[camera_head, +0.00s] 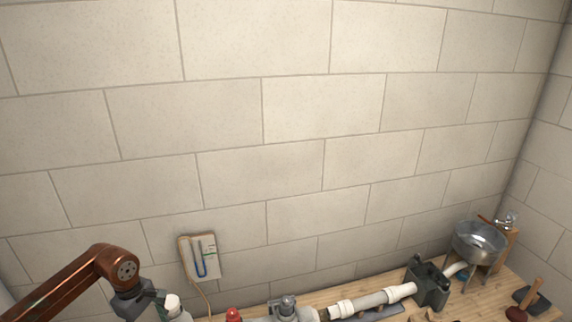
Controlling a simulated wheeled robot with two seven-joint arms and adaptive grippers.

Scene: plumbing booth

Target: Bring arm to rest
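My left arm, copper-coloured, comes in from the lower left and bends down at a dark wrist. My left gripper (154,302) is at the bottom edge, close to a white rounded pipe part (172,303). The gripper is small and partly cut off, so I cannot tell whether it touches or holds that part. My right arm and gripper are not in view.
A wooden bench (343,299) runs along the block wall. On it are a red-topped fitting (233,314), a grey valve (287,306), white pipe (372,302), a dark vise (428,284), a metal basin (479,241) and a plunger (527,298).

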